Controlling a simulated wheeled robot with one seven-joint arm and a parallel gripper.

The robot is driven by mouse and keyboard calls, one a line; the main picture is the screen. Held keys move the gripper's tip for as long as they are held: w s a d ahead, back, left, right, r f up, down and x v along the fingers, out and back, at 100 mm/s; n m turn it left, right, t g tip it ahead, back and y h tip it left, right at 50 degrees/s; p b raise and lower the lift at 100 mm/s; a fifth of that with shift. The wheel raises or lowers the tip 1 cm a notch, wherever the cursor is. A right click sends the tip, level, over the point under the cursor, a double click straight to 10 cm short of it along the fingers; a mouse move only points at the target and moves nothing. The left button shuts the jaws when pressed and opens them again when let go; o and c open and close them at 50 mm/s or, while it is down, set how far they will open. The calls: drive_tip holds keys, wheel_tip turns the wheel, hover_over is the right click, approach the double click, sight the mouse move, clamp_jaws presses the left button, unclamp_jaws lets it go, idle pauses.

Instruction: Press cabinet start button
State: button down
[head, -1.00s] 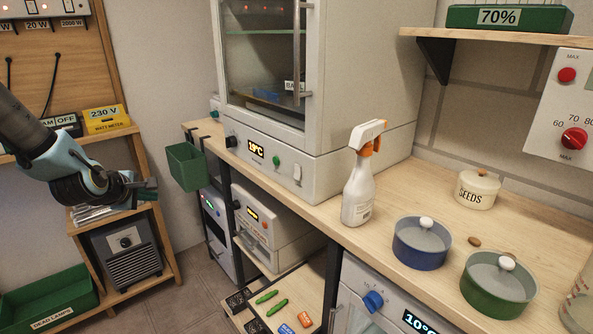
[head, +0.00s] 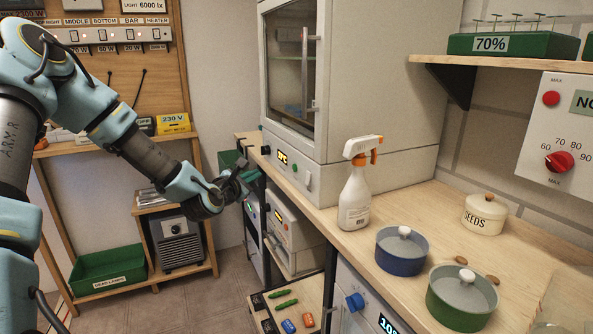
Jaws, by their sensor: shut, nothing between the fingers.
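The white cabinet (head: 385,85) with a glass door (head: 290,75) stands on the wooden counter. Its lower front panel carries a black knob (head: 266,150), a small lit display (head: 282,157), a round green button (head: 295,169) and a white control (head: 308,180). No label by the button is readable. My gripper (head: 241,177) is shut and empty. In the picture it is left of the panel, over the counter's front left edge, and seems apart from the button.
A green bin (head: 229,160) hangs at the counter's left end, partly behind my gripper. A spray bottle (head: 356,190), a blue pot (head: 402,254), a green pot (head: 461,300) and a seeds jar (head: 484,214) stand right of the cabinet. A smaller appliance (head: 285,232) sits below.

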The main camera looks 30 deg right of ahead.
drive_tip(key=s+d, duration=0.1)
drive_tip(key=d, duration=0.7)
drive_tip(key=shift+d+b, duration=0.35)
drive_tip(key=shift+b, duration=0.05)
drive_tip(key=shift+d, duration=0.1)
idle(1.8)
drive_tip(key=shift+s+d, duration=0.1)
drive_tip(key=shift+d, duration=0.25)
drive_tip(key=shift+d, duration=0.35)
idle(0.8)
drive_tip(key=shift+a+b, duration=0.15)
drive_tip(key=shift+b, duration=0.15)
drive_tip(key=shift+a, duration=0.6)
drive_tip(key=shift+w+a, duration=0.2)
drive_tip(key=shift+a, duration=1.05)
drive_tip(key=shift+w+a, duration=0.15)
drive_tip(key=shift+a, duration=1.1)
